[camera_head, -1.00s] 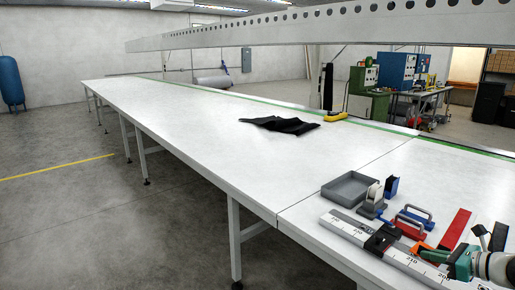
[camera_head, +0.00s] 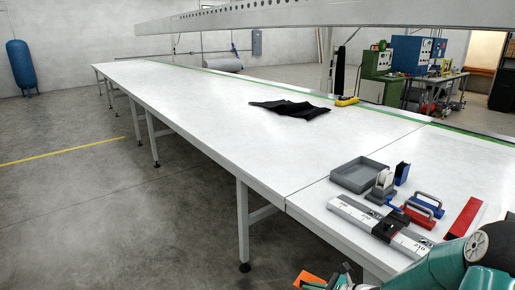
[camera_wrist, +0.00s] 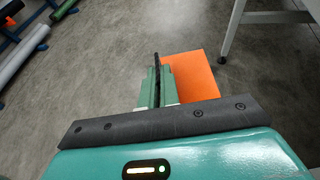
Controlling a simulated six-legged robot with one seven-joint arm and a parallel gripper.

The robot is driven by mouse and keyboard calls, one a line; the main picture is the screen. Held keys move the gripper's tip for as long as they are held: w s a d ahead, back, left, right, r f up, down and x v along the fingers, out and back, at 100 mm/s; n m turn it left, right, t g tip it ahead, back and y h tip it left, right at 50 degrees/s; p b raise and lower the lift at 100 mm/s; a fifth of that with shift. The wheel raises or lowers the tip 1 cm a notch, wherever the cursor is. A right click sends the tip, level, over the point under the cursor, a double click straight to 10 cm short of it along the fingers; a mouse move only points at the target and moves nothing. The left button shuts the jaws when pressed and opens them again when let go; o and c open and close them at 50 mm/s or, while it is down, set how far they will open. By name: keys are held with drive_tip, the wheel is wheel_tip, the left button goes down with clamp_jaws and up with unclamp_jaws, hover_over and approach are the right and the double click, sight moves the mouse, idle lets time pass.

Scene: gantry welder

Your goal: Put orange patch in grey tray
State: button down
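The orange patch (camera_head: 309,279) shows at the bottom edge of the head view, at my gripper (camera_head: 328,281). In the wrist view the flat orange patch (camera_wrist: 196,76) sticks out to the right of my gripper (camera_wrist: 157,82), whose green fingers are together on it. The patch is over the floor, off the front side of the table. The grey tray (camera_head: 336,181), shallow and rectangular, sits on the white table to the upper right of my gripper, and it looks empty.
A tape dispenser (camera_head: 382,184), a blue holder (camera_head: 402,172), blue- and red-handled tools (camera_head: 427,204), a red strip (camera_head: 464,218) and a long ruler (camera_head: 358,214) crowd the table right of and in front of the tray. Black cloth (camera_head: 290,107) lies farther back. The table left of the tray is clear.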

drive_tip(key=shift+a+f, duration=0.3)
drive_tip(key=shift+a, duration=0.25)
drive_tip(key=shift+r, duration=0.1)
